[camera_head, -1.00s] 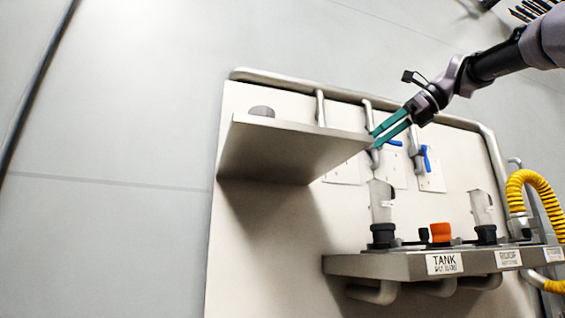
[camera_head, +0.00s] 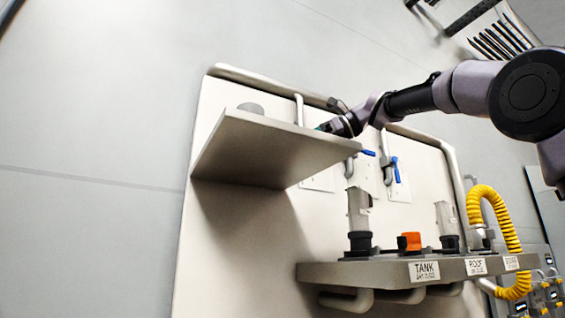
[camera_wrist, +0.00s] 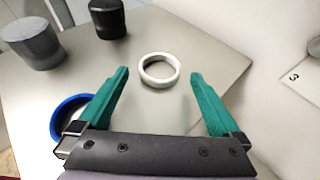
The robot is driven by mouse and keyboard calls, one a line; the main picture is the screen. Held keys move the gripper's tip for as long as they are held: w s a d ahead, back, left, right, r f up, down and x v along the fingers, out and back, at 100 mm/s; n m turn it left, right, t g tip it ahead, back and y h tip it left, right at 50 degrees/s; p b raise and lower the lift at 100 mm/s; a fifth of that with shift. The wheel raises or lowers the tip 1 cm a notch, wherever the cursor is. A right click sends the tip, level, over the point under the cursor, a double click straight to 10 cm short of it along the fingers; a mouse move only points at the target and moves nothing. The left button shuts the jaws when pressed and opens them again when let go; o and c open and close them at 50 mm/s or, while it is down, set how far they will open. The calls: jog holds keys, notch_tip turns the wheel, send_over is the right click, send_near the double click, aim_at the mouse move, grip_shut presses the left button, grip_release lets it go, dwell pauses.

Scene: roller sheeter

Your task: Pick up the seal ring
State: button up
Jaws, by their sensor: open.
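In the wrist view a white ring (camera_wrist: 160,83) lies flat on the grey metal shelf (camera_wrist: 215,65), ahead of my gripper (camera_wrist: 158,73) and in line with the gap between its fingers. A blue ring (camera_wrist: 57,116) lies beside the left finger, partly covered by it. I cannot tell from looks alone which ring is the seal ring. My gripper's teal fingers are spread and hold nothing. In the head view my gripper (camera_head: 326,127) is just behind the shelf's (camera_head: 265,155) raised right part, its fingers mostly hidden. Neither ring shows there.
A grey cylinder (camera_wrist: 38,45) and a black cylinder (camera_wrist: 107,18) stand on the shelf, left of the white ring. In the head view, blue-handled valves (camera_head: 395,170) are right of the shelf. A lower ledge (camera_head: 380,272) carries fittings and a yellow hose (camera_head: 512,238).

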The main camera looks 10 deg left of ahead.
jog(key=shift+x, duration=1.2)
jog(key=c, duration=1.2)
jog(key=shift+c, duration=0.2)
jog(key=shift+s+d+r, duration=0.15)
jog(key=shift+r, duration=0.35)
notch_tip(320, 180, up, 5)
jog(key=shift+r, duration=0.6)
jog(key=s+d, duration=1.1)
jog(key=s, duration=0.4)
jog(key=shift+s+d, duration=0.3)
jog(key=shift+d, duration=0.1)
